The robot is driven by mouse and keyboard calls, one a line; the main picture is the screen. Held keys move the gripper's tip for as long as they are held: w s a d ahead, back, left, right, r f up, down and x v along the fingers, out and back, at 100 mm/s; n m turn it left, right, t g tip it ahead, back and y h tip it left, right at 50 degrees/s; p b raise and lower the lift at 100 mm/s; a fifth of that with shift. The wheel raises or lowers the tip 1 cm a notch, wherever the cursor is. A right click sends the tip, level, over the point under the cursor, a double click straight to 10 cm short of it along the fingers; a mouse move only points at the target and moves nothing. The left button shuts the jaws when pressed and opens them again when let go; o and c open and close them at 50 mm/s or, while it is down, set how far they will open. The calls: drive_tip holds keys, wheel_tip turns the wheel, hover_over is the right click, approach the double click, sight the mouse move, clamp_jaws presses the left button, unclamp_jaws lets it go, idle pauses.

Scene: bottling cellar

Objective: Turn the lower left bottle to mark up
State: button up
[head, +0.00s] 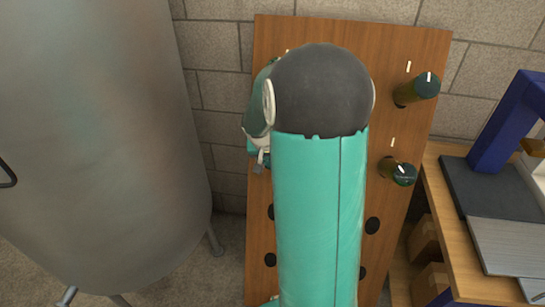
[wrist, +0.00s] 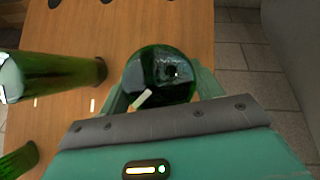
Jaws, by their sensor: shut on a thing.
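The lower left bottle (wrist: 163,70) shows end-on in the wrist view, round and dark green. A pale mark (wrist: 142,99) near its rim slants toward the picture's lower left, not parallel to the upright ticks on the board. My gripper (wrist: 160,95) is shut on this bottle, a teal finger on either side. In the head view my arm hides this bottle, and only part of my gripper (head: 260,155) shows at the left of the arm.
A wooden board (head: 400,45) carries the bottles and several empty holes. The lower right bottle (head: 400,172) and upper right bottle (head: 420,88) stick out from it. A grey tank (head: 100,130) stands left; a wooden bench (head: 460,230) stands right.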

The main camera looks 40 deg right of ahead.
drive_tip(key=n+g+h, duration=0.1)
drive_tip(key=n, duration=0.2)
drive_tip(key=shift+w+a+h, duration=0.1)
drive_tip(key=shift+a+h, duration=0.05)
drive_tip(key=shift+h, duration=0.25)
drive_tip(key=shift+n+g+h, duration=0.4)
drive_tip(key=shift+n+h, duration=0.6)
drive_tip(key=shift+n, duration=0.9)
drive_tip(key=o, duration=1)
drive_tip(key=v, duration=1.3)
drive_tip(key=shift+a+r, duration=0.25)
